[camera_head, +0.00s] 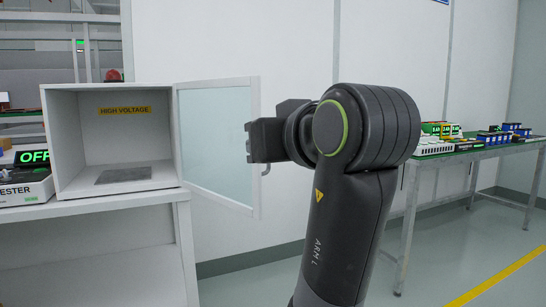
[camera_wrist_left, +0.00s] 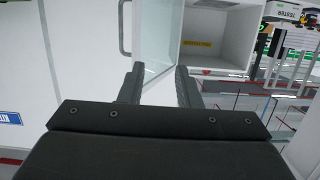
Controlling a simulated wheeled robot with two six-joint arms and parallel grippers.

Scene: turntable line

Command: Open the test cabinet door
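The white test cabinet (camera_head: 61,143) stands open, with a yellow HIGH VOLTAGE label and a dark plate inside. Its glazed, white-framed door (camera_head: 217,140) is swung out to the right. The door (camera_wrist_left: 157,38) also shows beyond my fingers in the left wrist view. The grey bar handle (camera_wrist_left: 122,28) is there, left of the fingers; in the head view it is mostly hidden behind my gripper. My left gripper (camera_head: 250,142) is in front of the door's free edge. In the wrist view its fingers (camera_wrist_left: 157,78) are apart with nothing held between them. My right gripper is not in view.
A tester (camera_head: 26,188) with a green OFF display stands left of the cabinet on the white bench (camera_head: 100,207). A green-topped table (camera_head: 470,151) with several boxed parts is at the right. Open floor lies between bench and table.

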